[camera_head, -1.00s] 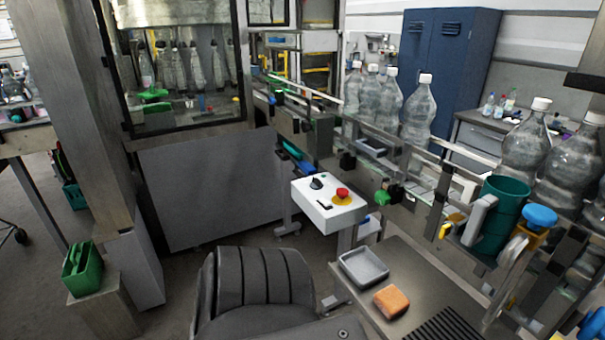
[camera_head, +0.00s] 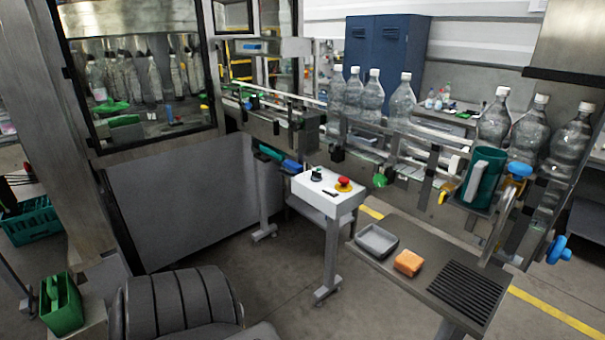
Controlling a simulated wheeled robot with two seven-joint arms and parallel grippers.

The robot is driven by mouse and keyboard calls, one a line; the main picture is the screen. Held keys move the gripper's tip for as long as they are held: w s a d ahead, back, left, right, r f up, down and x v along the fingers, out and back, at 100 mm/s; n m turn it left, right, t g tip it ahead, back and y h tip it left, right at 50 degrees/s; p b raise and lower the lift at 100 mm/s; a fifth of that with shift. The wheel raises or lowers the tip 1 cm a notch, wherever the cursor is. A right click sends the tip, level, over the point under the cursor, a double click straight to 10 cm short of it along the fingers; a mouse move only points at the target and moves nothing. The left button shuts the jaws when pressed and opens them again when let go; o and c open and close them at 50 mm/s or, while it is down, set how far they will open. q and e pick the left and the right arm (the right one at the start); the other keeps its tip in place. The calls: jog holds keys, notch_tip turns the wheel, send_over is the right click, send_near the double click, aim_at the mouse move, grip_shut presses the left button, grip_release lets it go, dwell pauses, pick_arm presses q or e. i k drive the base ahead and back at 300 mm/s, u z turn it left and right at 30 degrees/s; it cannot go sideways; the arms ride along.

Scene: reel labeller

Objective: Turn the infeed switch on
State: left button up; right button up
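A white control box (camera_head: 328,193) stands on a grey post in the middle of the view, in front of the conveyor. On its top are a black rotary switch (camera_head: 317,174) on the left, a small dark slot or label, and a red mushroom button (camera_head: 344,183) on a yellow base. I cannot read any labels, so I cannot tell which control is the infeed switch or its setting. Neither of my grippers is in view.
A side table carries a grey tray (camera_head: 377,239), an orange sponge (camera_head: 408,262) and a black ribbed mat (camera_head: 466,292). The conveyor with clear bottles (camera_head: 402,100) runs behind. A green caddy (camera_head: 61,304) stands lower left. Floor (camera_head: 290,285) is clear around the box's post.

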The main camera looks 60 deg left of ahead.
aim_at(316, 176)
jog(key=u, duration=0.9)
jog(key=i, duration=0.1)
